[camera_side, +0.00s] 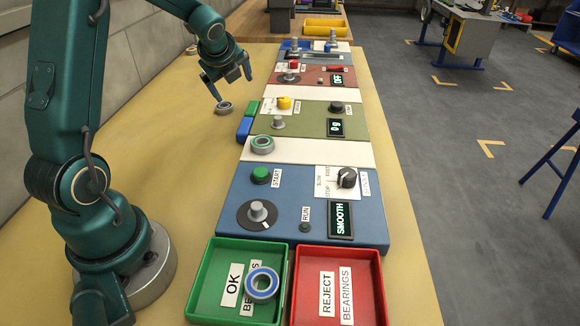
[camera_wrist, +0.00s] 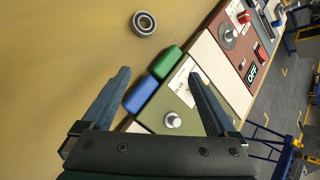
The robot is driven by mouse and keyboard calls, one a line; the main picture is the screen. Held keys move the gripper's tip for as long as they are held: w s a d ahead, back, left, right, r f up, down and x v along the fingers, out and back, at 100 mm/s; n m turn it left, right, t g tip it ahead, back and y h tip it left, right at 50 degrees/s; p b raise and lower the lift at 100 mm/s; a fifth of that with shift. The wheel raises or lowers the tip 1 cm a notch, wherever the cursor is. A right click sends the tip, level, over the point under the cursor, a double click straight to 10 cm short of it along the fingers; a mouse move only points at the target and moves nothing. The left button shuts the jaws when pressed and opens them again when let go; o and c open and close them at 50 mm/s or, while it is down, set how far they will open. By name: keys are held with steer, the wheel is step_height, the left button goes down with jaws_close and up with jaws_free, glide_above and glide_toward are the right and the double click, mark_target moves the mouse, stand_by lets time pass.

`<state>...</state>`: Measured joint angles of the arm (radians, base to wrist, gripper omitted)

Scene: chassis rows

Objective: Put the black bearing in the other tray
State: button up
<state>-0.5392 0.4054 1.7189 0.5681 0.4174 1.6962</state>
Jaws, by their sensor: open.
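A bearing with a dark face and metal rings (camera_side: 224,108), which looks like the black one, lies flat on the yellow table, left of the green block. It also shows at the top of the wrist view (camera_wrist: 144,22). My gripper (camera_side: 233,89) is open and empty just above and behind it in the side view; the fingers (camera_wrist: 160,75) hold nothing. The green OK tray (camera_side: 207,290) holds a blue-ringed bearing (camera_side: 262,284). The red REJECT tray (camera_side: 312,268) beside it is empty.
A green-edged bearing (camera_side: 262,144) sits on a pale strip between panels. The control panels with knobs (camera_side: 346,178) run along the table's right side. Blue and green blocks (camera_wrist: 140,95) (camera_wrist: 166,62) border the panel. The yellow table left of the panels is mostly clear.

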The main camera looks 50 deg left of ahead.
steer(key=s+d+r+n+h, duration=0.2)
steer(key=s+d+n, duration=0.4)
steer(key=d, duration=0.4)
steer(key=s+d+r+n+h, duration=0.2)
steer(key=s+d+r+n, duration=0.2)
steer(key=d, duration=0.6)
steer(key=s+n, duration=0.2)
steer(key=n, duration=0.1)
steer(key=shift+d+n+t, duration=0.25)
steer(key=shift+n+t, duration=0.05)
steer(key=shift+t, duration=0.1)
steer(key=shift+o, duration=0.5)
steer(key=s+d+f+n+h, duration=0.1)
steer(key=s+d+n+h, duration=0.1)
steer(key=s+d+n, duration=0.2)
steer(key=shift+s+d+f+n, duration=0.15)
steer(key=shift+s+d+n, duration=0.25)
steer(key=shift+s+d, duration=0.55)
steer(key=shift+s+a, duration=0.2)
steer(key=shift+a, duration=0.05)
